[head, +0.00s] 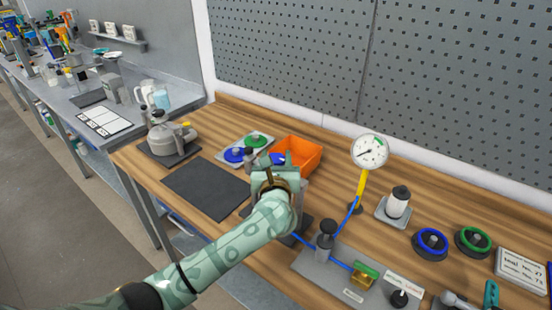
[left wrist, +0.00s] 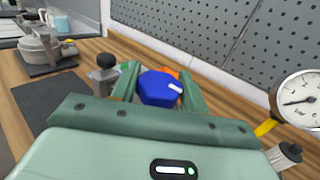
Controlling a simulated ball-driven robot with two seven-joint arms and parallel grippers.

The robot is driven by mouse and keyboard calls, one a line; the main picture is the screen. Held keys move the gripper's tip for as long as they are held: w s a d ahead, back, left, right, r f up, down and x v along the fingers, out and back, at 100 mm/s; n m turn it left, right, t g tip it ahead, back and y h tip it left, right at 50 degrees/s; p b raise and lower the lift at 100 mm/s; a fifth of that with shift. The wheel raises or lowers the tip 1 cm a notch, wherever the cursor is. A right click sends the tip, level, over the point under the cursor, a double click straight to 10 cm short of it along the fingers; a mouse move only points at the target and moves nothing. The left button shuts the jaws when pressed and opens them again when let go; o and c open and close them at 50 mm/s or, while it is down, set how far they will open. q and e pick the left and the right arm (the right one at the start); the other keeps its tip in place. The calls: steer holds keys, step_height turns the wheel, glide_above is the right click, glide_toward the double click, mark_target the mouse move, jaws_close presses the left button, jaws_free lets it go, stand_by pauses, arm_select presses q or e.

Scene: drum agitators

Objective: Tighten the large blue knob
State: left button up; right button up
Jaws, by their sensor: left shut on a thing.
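The large blue knob (left wrist: 160,88) is many-sided, with a white mark on its face. In the left wrist view it sits between the two green fingers of my left gripper (left wrist: 158,92), which is shut on it. In the head view, only a small part of the blue knob (head: 278,158) shows past my left gripper (head: 280,166), near the middle of the bench. My gripper and wrist hide what the knob is mounted on. My right gripper is in neither view.
An orange bin (head: 306,152) stands just behind my left gripper. A tray (head: 228,161) with blue and green discs is to its left. A dark mat (head: 206,187) lies bare at the left. A pressure gauge (head: 369,151) on a yellow stem stands to the right.

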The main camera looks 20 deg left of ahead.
arm_select(q)
steer(key=shift+m+h, duration=0.3)
steer(key=shift+h, duration=0.2)
steer(key=m+h, duration=0.2)
steer(key=h, duration=0.1)
steer(key=m+h+p, duration=0.1)
steer(key=h, duration=0.1)
steer(key=shift+a+m+t+h, duration=0.1)
steer(key=shift+m+t+h, duration=0.2)
steer(key=shift+m+h, duration=0.1)
steer(key=m+g+h, duration=0.1)
steer(key=m+h, duration=0.1)
steer(key=h, duration=0.2)
steer(key=shift+m, duration=0.3)
steer(key=m+g+h+b, duration=0.1)
steer(key=m+h, duration=0.1)
steer(key=h, duration=0.1)
steer(key=shift+f, duration=0.1)
steer(key=shift+m+g+h+b, duration=0.7)
steer(key=shift+m+g+h, duration=0.1)
steer(key=shift+h, duration=0.5)
steer(key=shift+r, duration=0.2)
steer(key=o, duration=1)
